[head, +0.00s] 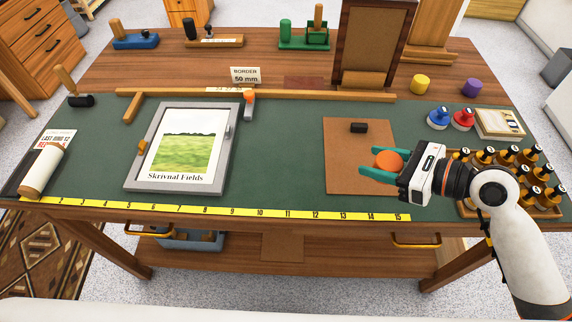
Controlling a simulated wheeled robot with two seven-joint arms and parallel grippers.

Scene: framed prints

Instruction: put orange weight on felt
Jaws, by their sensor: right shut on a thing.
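The orange weight (389,159) is a round disc held between the teal fingers of my right gripper (377,164). The gripper is shut on it, over the right part of a brown square board (345,178). I cannot tell whether the weight touches the board. A dark green felt-like surface (285,150) covers the front of the wooden table, and the board lies on it. My left gripper is not in view.
A grey frame with a landscape print (183,145) lies left of the board. A dark block (358,128) sits on the board. Blue (438,118) and red (462,119) knobbed pieces and a rack of bottles (510,180) are at right. A yellow ruler (210,210) lines the front edge.

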